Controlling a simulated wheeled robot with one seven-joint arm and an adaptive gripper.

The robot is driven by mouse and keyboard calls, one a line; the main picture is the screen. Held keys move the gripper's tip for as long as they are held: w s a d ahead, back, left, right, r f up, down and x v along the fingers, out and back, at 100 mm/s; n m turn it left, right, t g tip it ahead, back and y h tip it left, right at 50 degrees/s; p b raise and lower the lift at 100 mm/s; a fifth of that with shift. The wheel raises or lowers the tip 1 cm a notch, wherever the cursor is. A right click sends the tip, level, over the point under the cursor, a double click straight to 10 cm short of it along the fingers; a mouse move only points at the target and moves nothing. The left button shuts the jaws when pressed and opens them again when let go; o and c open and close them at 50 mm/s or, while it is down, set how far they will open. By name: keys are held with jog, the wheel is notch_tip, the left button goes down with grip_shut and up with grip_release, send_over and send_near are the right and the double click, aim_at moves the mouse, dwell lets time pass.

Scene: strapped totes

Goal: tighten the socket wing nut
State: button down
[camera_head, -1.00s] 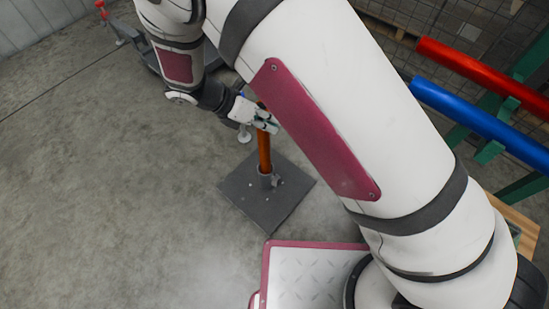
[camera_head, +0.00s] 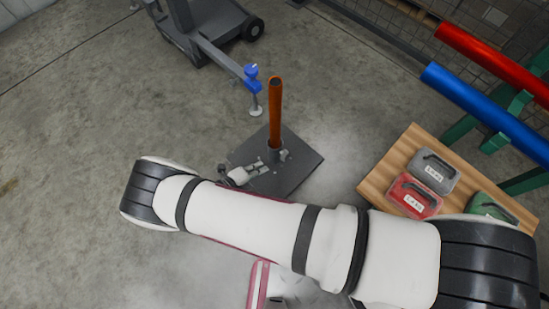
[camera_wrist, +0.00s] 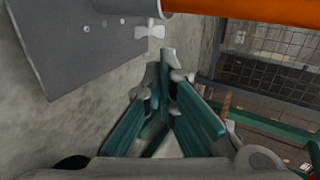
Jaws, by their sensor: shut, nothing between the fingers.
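An orange pole (camera_head: 275,112) stands upright in the socket (camera_head: 273,154) of a dark square base plate (camera_head: 303,172). In the wrist view the pale socket wing nut (camera_wrist: 150,29) sticks out from the socket (camera_wrist: 130,6), with the base plate (camera_wrist: 75,45) to the left and the pole (camera_wrist: 245,12) to the right. My gripper (camera_wrist: 166,68) has its green fingers together and empty, its tips just below the wing nut in the picture and seemingly apart from it. In the head view my gripper (camera_head: 262,169) is low over the plate, close to the socket.
A wooden board (camera_head: 380,178) at the right carries a red case (camera_head: 412,196), a grey case (camera_head: 436,170) and a green case (camera_head: 490,207). Red and blue bars (camera_head: 480,115) lie on a green rack. A wheeled grey stand (camera_head: 215,50) is behind. Floor at left is clear.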

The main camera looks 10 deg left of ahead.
aim_at(287, 153)
jog(key=b+x, duration=0.4)
jog(key=x, duration=0.9)
jog(key=shift+w+d, duration=0.2)
jog(key=shift+w, duration=0.1)
jog(key=shift+g+y, duration=0.4)
jog(key=shift+g, duration=0.1)
